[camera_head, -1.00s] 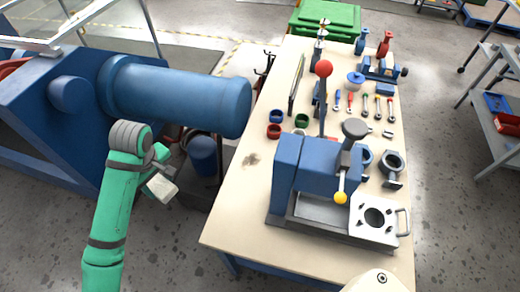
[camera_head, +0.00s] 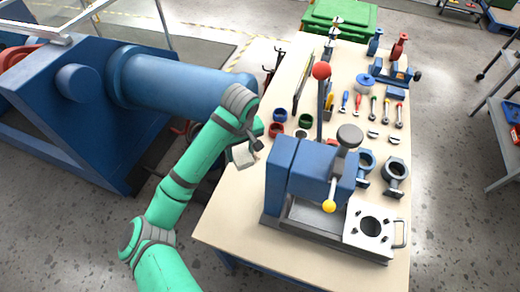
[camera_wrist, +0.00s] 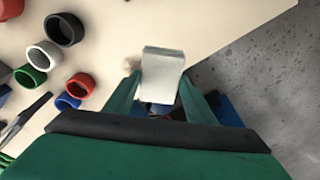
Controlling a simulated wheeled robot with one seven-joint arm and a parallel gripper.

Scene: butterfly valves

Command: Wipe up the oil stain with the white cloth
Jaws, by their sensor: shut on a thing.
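My gripper (camera_head: 252,146) is over the left edge of the workbench (camera_head: 222,222). It is shut on the white cloth (camera_head: 243,157), a folded pale pad. In the wrist view, the cloth (camera_wrist: 161,74) sits between the fingers of my gripper (camera_wrist: 160,88) and sticks out beyond them over the cream tabletop. I cannot tell whether it touches the surface. The dark oil stain cannot be made out in the head view; my gripper and the cloth cover that part of the bench. A faint tan patch shows beside the cloth in the wrist view, but I cannot tell what it is.
A blue press (camera_head: 307,176) with a red-knobbed lever stands right of my gripper. Coloured rings, including a green one (camera_head: 306,121), lie just beyond it. A large blue cylinder (camera_head: 170,84) is at left. The bench's near left corner is clear.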

